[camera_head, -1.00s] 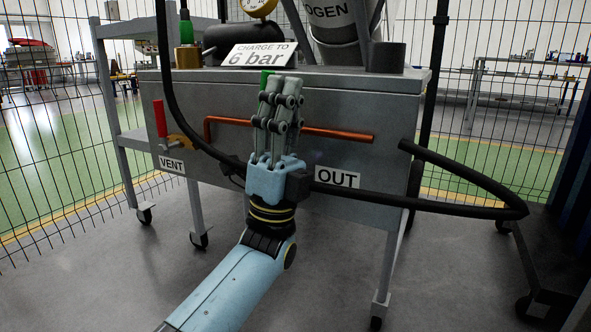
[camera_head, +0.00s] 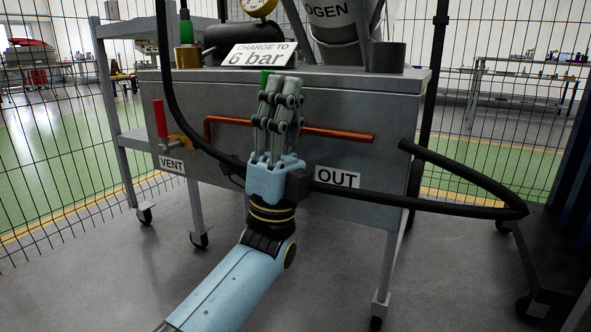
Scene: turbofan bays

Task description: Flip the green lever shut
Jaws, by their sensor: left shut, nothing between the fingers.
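The green lever (camera_head: 265,78) shows only as a small green piece at the top front of the grey cart, just left of my fingertips. The rest of it is hidden behind my left gripper (camera_head: 281,88). The gripper is shut and empty, with its fingers pointing up in front of the cart's front panel. The fingertips overlap the lever's edge in the picture; I cannot tell whether they touch it. My right gripper is not in view.
An orange pipe (camera_head: 339,134) runs across the cart front (camera_head: 350,160) behind my fingers. A red lever (camera_head: 160,118) stands upright above the VENT label (camera_head: 172,165). A black hose (camera_head: 462,168) loops out at right. The OUT label (camera_head: 337,178) is right of my wrist.

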